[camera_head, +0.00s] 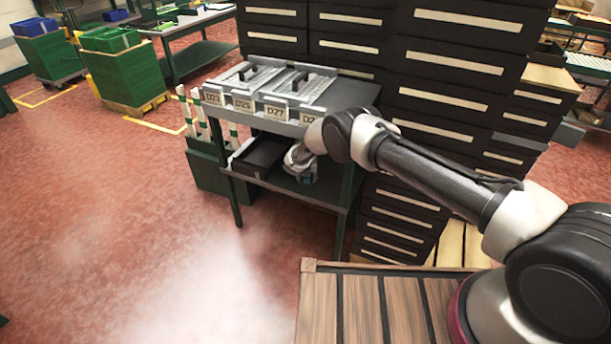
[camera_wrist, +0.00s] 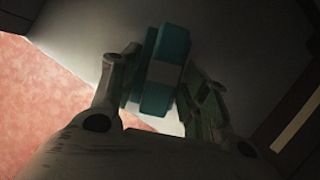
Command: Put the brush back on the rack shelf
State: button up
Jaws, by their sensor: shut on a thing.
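The rack (camera_head: 345,97) is a dark metal stand with an upper deck and a lower shelf (camera_head: 290,190). My gripper (camera_head: 303,174) is in the space between the deck and the lower shelf, right of a black tray. In the wrist view my gripper (camera_wrist: 158,80) is shut on a teal block-like thing with a grey band, which I take to be the brush (camera_wrist: 168,60). In the head view only a small teal patch of it shows, low beside the shelf surface. Whether it touches the shelf I cannot tell. Its far end is dark in the wrist view.
The black tray (camera_head: 260,152) stands on the lower shelf, left of my gripper. Labelled grey trays (camera_head: 290,85) lie on the upper deck above. Dark drawer cabinets (camera_head: 440,105) stand close behind and right. The red floor (camera_head: 130,230) at left is clear.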

aim_at(307, 182)
jog(key=shift+s+f, duration=0.2)
jog(key=shift+f, duration=0.35)
jog(key=shift+f, duration=0.15)
jog(key=o, duration=1.3)
jog(key=shift+o, duration=0.2)
jog(key=shift+s+r, duration=0.15)
jog(key=shift+r, duration=0.55)
jog(key=s, duration=0.3)
jog(key=shift+s+d+r, duration=0.1)
jog(key=shift+d, duration=0.1)
jog(key=s, duration=0.9)
jog(key=shift+d, duration=0.1)
